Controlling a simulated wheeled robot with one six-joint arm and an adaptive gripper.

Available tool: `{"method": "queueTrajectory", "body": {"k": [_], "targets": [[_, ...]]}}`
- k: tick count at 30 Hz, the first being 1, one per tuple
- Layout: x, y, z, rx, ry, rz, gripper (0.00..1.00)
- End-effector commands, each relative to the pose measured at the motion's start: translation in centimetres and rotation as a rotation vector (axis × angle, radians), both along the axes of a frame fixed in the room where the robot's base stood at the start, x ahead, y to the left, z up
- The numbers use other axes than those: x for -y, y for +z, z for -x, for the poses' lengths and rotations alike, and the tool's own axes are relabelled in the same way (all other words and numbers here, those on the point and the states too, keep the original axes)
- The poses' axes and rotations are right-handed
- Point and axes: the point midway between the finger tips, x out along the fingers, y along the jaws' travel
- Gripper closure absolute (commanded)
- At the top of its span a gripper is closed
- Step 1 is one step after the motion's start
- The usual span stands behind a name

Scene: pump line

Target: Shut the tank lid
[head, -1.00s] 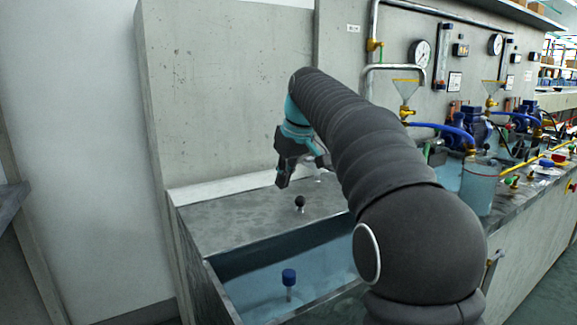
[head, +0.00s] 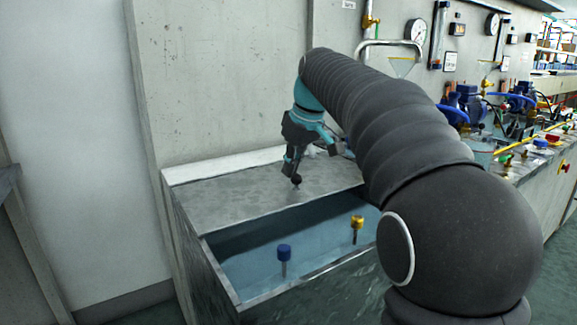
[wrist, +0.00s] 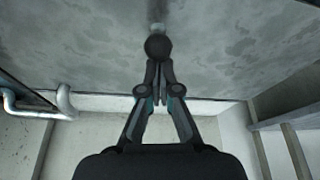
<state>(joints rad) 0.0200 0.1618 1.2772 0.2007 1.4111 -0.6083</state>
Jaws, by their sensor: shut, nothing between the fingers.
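The tank (head: 190,255) stands below the concrete wall, with its front part open and blue water showing inside. Its lid (head: 235,200) is a flat grey slab over the back part. A black ball knob (head: 296,180) stands on the lid; the knob also shows in the wrist view (wrist: 158,47). My gripper (head: 291,172) is shut and empty, pointing down at the knob. In the wrist view my fingertips (wrist: 159,68) are right at the knob on its wall side. I cannot tell whether they touch it.
A blue-capped fitting (head: 284,252) and a yellow fitting (head: 357,223) stand in the open part of the tank. The concrete wall (head: 215,80) rises close behind the lid. Pumps, blue hoses and gauges (head: 415,31) line the bench at the right.

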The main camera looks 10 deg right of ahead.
Motion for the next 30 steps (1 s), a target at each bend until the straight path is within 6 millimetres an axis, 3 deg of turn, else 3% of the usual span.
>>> {"method": "queueTrajectory", "body": {"k": [18,24,30], "targets": [[5.4,-0.2,13.1,0.000,-0.004,0.000,1.00],[6.5,-0.1,15.7,0.000,-0.004,0.001,1.00],[6.8,-0.1,16.7,-0.002,-0.001,0.000,1.00]]}}
